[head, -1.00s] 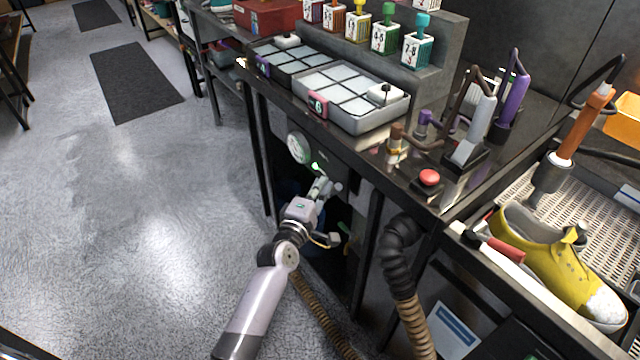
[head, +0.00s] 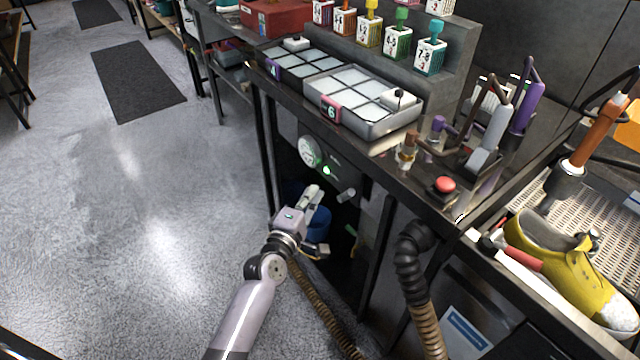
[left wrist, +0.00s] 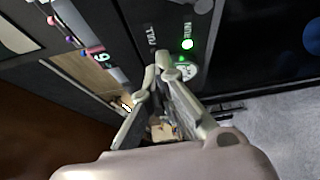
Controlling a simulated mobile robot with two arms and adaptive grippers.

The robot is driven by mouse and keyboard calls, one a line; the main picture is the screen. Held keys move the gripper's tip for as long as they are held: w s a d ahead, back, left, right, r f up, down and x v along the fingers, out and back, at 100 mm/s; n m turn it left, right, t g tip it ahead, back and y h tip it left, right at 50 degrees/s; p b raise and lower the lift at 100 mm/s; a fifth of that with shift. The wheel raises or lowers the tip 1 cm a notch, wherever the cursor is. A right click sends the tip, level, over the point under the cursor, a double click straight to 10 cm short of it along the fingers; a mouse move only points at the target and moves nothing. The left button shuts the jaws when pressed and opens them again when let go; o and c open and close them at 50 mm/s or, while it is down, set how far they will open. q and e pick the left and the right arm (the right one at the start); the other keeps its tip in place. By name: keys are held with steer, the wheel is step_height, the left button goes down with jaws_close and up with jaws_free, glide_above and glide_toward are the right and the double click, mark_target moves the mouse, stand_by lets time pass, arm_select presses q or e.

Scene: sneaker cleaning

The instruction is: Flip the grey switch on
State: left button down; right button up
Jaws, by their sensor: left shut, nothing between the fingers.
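The grey switch (head: 346,195) is a short grey knob on the dark front panel under the bench. A green light (head: 326,170) glows on the panel, up and left of the switch; the light also shows in the left wrist view (left wrist: 187,44). My left gripper (head: 314,190) is shut and empty in front of the panel, left of the switch and apart from it in the head view. In the left wrist view its fingertips (left wrist: 163,66) meet beside the light and partly cover a round gauge. My right gripper is not in view.
A white round gauge (head: 309,151) sits left of the light. Above are the bench top with a grey compartment tray (head: 375,126) and a red button (head: 445,185). A black hose (head: 413,260) hangs to the right. Open floor (head: 150,220) lies to the left.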

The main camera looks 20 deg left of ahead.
arm_select(q)
steer(key=s+f+m+g, duration=0.3)
steer(key=s+f, duration=0.4)
steer(key=f, duration=0.5)
steer(key=s+f+m+g, duration=0.35)
steer(key=s+f, duration=0.45)
steer(key=f, duration=0.3)
steer(key=s+f+m+g, duration=0.35)
steer(key=s+f, duration=0.35)
steer(key=f, duration=0.5)
steer(key=s+a+f+m+g, duration=0.1)
steer(key=s+f, duration=0.4)
steer(key=s, duration=0.5)
steer(key=s+a+f+m+g+y, duration=0.1)
steer(key=s+a+f+m+g, duration=0.1)
steer(key=s, duration=0.8)
steer(key=s+a+f+m+g+y+p, duration=0.1)
steer(key=s+a+f+m+g, duration=0.1)
steer(key=s+f+m, duration=0.4)
steer(key=s+f+g, duration=0.1)
steer(key=s, duration=0.4)
steer(key=shift+a+f+m+g, duration=0.2)
steer(key=shift+f+m+g, duration=0.1)
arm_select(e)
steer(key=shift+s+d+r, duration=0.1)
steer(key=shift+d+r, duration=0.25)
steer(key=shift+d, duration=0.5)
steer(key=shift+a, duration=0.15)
